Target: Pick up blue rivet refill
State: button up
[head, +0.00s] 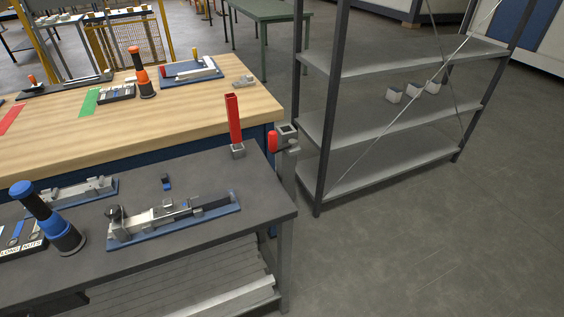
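A small blue and dark block (166,183) stands alone on the dark grey bench, behind the blue-based fixture. It is the closest match to the blue rivet refill, but it is too small to tell for sure. A larger blue and black cylindrical tool (47,216) leans at the left of the same bench. My gripper is not in view.
The grey bench (185,262) carries a blue-based fixture (172,218), a labelled parts tray (22,240) and a red upright tube (233,119). A wooden bench (200,112) stands behind. A metal shelf (385,122) with small grey boxes is at right. Floor at lower right is clear.

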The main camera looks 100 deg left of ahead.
aim_at(164, 178)
jog(key=u, duration=4.7)
jog(key=i, duration=1.5)
